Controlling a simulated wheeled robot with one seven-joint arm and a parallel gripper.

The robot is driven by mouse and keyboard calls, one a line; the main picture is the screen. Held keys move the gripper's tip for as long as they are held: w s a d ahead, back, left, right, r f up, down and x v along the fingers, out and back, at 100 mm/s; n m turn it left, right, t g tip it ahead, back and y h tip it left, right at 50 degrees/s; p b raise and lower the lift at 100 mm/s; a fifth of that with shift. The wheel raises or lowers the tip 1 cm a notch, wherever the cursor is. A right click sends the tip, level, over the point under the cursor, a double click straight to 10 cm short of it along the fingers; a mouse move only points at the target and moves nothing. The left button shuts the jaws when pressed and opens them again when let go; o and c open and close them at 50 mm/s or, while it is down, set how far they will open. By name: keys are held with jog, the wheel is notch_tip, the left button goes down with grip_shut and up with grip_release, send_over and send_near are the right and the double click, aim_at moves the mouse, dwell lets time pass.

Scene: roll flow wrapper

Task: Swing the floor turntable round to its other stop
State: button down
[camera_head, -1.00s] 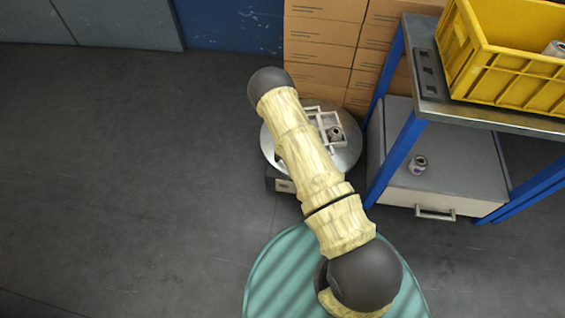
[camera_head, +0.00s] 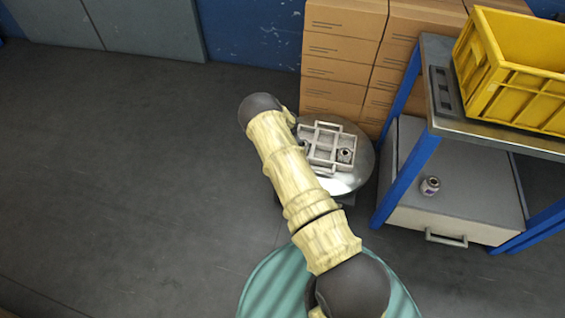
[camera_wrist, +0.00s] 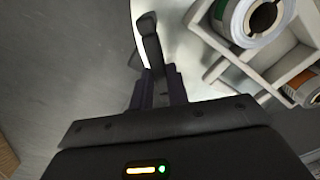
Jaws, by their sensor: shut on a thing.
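The floor turntable (camera_head: 345,183) is a round, shiny metal disc low on the floor beside the cartons. It carries a pale divided tray (camera_head: 322,141) with a roll (camera_head: 345,156) in one compartment. My arm covers the disc's left part in the head view. In the wrist view the tray (camera_wrist: 262,72) is at the right, with a grey and green-banded roll (camera_wrist: 250,18) and an orange-marked one (camera_wrist: 306,88). My gripper (camera_wrist: 160,82) is shut on a dark upright handle (camera_wrist: 150,40) by the disc's edge. The handle's foot is hidden by the fingers.
Stacked cartons (camera_head: 340,75) stand close behind the disc. A blue-legged bench (camera_head: 424,150) with a yellow crate (camera_head: 520,75) is at the right, above a grey drawer unit (camera_head: 460,205) with a small can (camera_head: 430,186) on it. The floor at left is open.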

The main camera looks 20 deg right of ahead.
jog(key=shift+w+a, duration=0.15)
jog(key=shift+w, duration=0.1)
jog(key=c, duration=1.4)
grip_release()
jog(key=shift+o, duration=0.2)
jog(key=shift+r, duration=0.15)
notch_tip(320, 180, up, 17)
jog(key=p, duration=0.6)
jog(key=shift+p, duration=0.3)
